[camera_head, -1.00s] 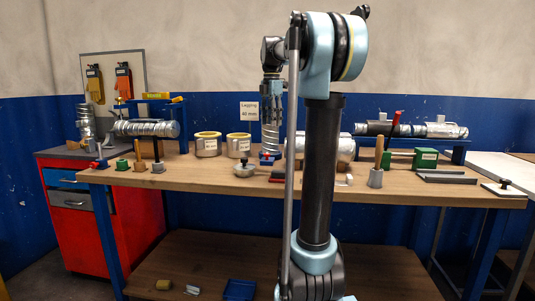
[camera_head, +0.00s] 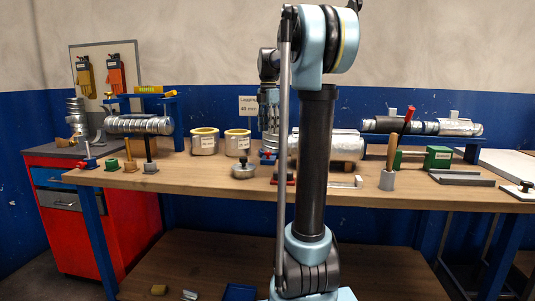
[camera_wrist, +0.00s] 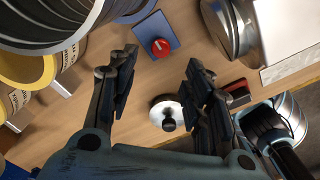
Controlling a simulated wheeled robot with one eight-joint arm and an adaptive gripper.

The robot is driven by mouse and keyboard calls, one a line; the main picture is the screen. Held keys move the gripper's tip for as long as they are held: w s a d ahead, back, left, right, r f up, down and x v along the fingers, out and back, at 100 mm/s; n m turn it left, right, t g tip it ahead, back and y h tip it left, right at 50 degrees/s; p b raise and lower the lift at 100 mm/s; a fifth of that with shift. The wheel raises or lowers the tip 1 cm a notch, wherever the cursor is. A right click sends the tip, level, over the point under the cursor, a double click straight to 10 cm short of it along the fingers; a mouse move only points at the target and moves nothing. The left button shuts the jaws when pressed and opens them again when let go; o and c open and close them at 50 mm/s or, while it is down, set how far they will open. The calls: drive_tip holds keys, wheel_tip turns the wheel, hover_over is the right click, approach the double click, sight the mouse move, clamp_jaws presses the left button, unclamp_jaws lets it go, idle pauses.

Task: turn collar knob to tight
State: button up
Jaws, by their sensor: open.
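A red knob with a pale mark (camera_wrist: 160,47) sits on a blue square plate (camera_wrist: 146,30) on the bench in the wrist view. The same blue and red piece (camera_head: 268,157) shows small at the foot of an upright ribbed duct (camera_head: 269,120) in the head view. I cannot read any tight mark, nor tell for sure that this is the collar knob. My gripper (camera_wrist: 160,67) is open and empty, its fingers pointing toward the bench on either side of the red knob in the picture, apart from it. In the head view my arm hides most of the gripper.
A silver disc with a black knob (camera_wrist: 168,113) lies below the fingers. Yellow-rimmed cans (camera_head: 205,142) stand left of the upright duct. A foil-wrapped roll (camera_head: 345,146) lies right. A ribbed duct on a stand (camera_head: 138,124) is farther left. The bench front (camera_head: 220,180) is mostly clear.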

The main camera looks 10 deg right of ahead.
sight(268, 152)
wheel_tip(268, 152, down, 11)
drive_tip(key=shift+s+r, duration=0.1)
drive_tip(key=shift+r, duration=0.05)
idle(0.4)
drive_tip(key=c, duration=1.1)
